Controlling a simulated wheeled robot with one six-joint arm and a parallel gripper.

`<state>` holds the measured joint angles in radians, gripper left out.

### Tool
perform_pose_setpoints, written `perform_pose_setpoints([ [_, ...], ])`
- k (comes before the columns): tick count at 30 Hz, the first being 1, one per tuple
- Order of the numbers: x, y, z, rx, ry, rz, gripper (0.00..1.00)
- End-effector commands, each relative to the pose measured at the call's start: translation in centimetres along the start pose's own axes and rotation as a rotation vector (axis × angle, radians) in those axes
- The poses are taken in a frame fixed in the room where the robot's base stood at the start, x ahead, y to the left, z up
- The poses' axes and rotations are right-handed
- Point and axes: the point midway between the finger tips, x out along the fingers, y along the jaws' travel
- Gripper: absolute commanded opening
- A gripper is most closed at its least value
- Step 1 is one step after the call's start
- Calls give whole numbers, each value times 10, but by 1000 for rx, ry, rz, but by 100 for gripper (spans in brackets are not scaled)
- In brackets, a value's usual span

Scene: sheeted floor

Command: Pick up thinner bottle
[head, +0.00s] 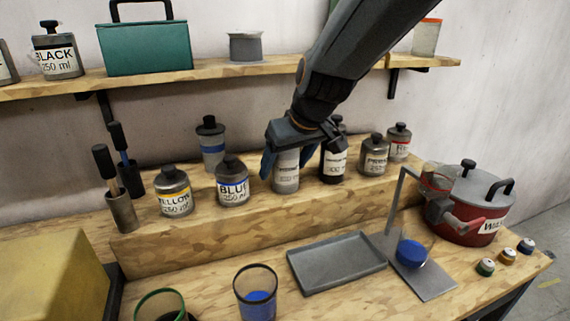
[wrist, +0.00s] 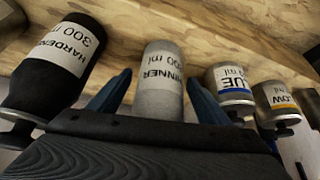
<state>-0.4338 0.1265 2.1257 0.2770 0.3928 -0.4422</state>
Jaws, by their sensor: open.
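The thinner bottle (head: 286,180) is a grey bottle with a white label, upright on the raised wooden step. In the wrist view the thinner bottle (wrist: 160,62) appears upside down, its label reading "THINNER". My gripper (head: 289,158) is open above and around its upper part. The wrist view shows one blue finger of my gripper (wrist: 157,100) on each side of the bottle, with gaps between. The bottle's top is hidden by my gripper.
The dark hardener bottle (wrist: 62,62) stands close on one side, the blue paint bottle (head: 232,185) on the other. A yellow paint bottle (head: 174,193) and a primer bottle (head: 373,157) are farther out. A grey tray (head: 335,262) lies in front, below the step.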

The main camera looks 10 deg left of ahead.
Motion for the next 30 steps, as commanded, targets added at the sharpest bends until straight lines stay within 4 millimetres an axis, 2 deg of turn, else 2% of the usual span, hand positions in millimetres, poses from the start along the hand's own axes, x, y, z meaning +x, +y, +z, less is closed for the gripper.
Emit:
perform_pose_setpoints([
  [5, 0, 0, 0, 0, 1, 0, 69],
  [15, 0, 0, 0, 0, 1, 0, 12],
  [23, -3, 0, -3, 0, 4, 1, 12],
  [26, -11, 0, -8, -1, 7, 0, 12],
  [30, -32, 0, -20, -2, 9, 1, 12],
])
